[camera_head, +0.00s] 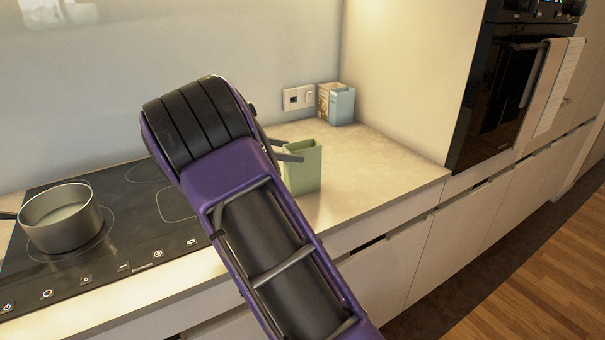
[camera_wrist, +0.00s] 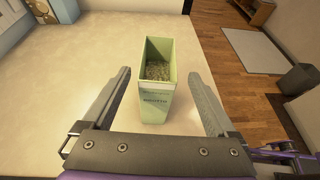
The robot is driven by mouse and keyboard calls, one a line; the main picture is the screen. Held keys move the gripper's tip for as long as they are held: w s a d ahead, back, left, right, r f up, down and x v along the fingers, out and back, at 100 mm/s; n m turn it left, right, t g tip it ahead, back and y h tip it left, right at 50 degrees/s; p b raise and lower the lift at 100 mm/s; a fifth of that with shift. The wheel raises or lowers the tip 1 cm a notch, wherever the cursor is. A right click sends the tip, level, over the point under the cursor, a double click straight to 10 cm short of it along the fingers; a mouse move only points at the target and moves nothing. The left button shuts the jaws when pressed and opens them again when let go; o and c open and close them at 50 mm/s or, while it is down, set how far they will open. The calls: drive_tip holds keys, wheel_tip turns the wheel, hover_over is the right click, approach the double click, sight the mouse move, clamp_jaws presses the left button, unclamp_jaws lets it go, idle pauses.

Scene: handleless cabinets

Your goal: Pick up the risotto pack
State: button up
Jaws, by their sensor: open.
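The risotto pack (camera_wrist: 155,105) is a green, open-topped box standing upright on the counter, with grainy contents visible inside it in the wrist view. It also shows in the head view (camera_head: 304,168), partly covered by my arm on its left. My gripper (camera_wrist: 163,85) is open, with one finger to the left and one to the right of the pack. There is a visible gap on each side in the wrist view. In the head view the fingertips of my gripper (camera_head: 283,150) reach the pack's upper left part.
A light-blue box (camera_head: 336,104) stands in the back corner by the wall sockets (camera_head: 298,97). A pot (camera_head: 62,217) stands on the black hob (camera_head: 140,205) at the left. The counter (camera_head: 375,165) right of the pack is clear up to its front edge. A tall oven cabinet (camera_head: 415,70) stands at the right.

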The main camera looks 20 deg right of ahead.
sight(313, 153)
drive_tip(key=b+x, duration=0.1)
drive_tip(key=x, duration=0.7)
drive_tip(key=shift+w+d+r, duration=0.15)
drive_tip(key=shift+r, duration=0.05)
clamp_jaws()
